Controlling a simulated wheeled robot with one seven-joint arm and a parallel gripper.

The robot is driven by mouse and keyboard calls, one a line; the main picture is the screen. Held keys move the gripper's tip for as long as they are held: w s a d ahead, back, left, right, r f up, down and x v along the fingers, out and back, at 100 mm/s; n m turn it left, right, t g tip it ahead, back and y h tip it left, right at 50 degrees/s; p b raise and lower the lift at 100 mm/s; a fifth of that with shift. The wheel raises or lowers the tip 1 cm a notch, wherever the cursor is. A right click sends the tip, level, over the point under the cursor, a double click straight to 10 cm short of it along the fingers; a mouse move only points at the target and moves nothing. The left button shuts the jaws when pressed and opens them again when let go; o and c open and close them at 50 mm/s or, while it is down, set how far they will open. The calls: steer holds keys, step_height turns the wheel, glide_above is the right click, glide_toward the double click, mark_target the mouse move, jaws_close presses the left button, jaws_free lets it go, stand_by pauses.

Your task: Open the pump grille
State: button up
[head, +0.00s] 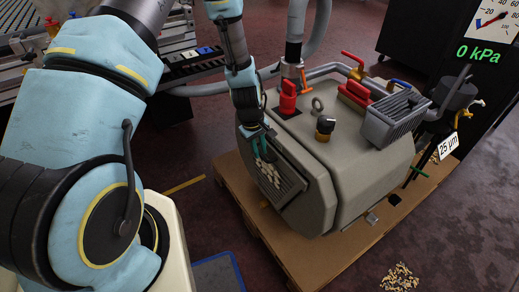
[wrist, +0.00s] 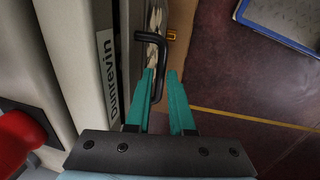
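The grey pump (head: 340,165) stands on a wooden pallet. Its dark slatted grille (head: 287,183) is on the pump's near left end face and looks closed, with pale chips showing at its slats. My gripper (head: 262,146) is at the grille's upper left part. In the wrist view the black bar handle (wrist: 162,52) of the grille reaches down between the teal fingers of my gripper (wrist: 160,76). The fingers stand apart on either side of the bar, with a small gap showing. Whether either finger touches it is unclear.
The wooden pallet (head: 292,262) sticks out around the pump. Red handles (head: 287,97), hoses and a ribbed grey box (head: 393,116) are on top. A gauge reads 0 kPa (head: 477,53).

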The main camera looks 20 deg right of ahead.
jaws_close()
stand_by(1.0)
